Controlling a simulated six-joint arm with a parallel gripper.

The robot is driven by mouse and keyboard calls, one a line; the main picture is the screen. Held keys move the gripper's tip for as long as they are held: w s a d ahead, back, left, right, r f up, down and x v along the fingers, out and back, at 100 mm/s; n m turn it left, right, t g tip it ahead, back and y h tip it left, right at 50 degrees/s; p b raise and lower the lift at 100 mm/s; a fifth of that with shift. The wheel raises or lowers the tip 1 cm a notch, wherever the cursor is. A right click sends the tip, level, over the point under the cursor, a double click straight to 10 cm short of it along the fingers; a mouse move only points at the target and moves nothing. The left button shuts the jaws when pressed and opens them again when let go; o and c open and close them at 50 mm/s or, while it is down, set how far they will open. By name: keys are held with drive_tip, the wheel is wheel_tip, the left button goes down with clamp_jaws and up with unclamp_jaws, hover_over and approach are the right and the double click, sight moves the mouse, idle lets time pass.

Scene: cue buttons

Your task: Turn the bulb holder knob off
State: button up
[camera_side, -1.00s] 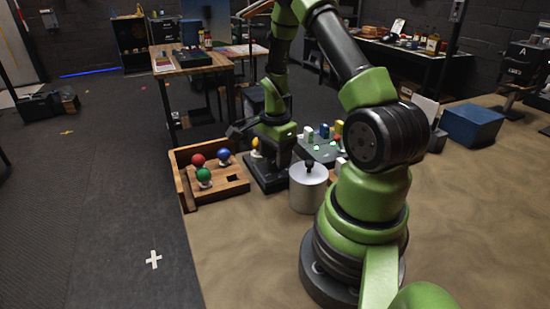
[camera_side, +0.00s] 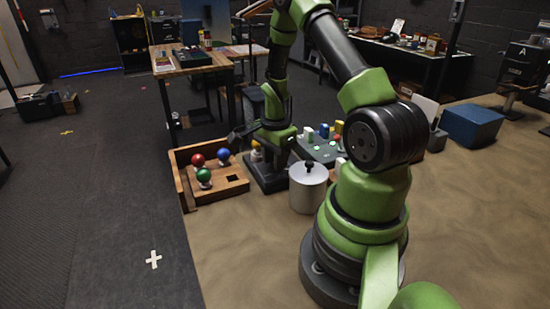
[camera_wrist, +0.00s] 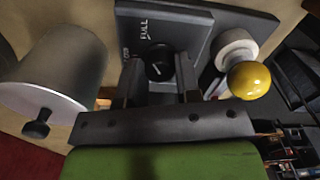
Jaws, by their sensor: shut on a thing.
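The bulb holder (camera_wrist: 180,18) is a dark grey base with a round black knob (camera_wrist: 158,62), a white socket and a yellow bulb (camera_wrist: 249,81). White lettering beside the knob reads FULL at the top; a smaller label at its left is hard to read. My gripper (camera_wrist: 160,80) has one finger on each side of the knob and is shut on it. The knob's lower part is hidden. In the side view, the holder's dark base (camera_side: 263,183) stands under my gripper, which hides the knob. The bulb is mostly hidden there.
A silver lidded canister (camera_side: 307,191) stands close to the holder, at left in the wrist view (camera_wrist: 50,75). A wooden tray (camera_side: 222,193) holds red, blue and green balls on its other side. A grey panel (camera_side: 320,152) with lit buttons and coloured blocks lies behind.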

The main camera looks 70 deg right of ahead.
drive_tip(key=n, duration=1.9)
drive_tip(key=shift+n, duration=2.2)
drive_tip(key=o, duration=0.9)
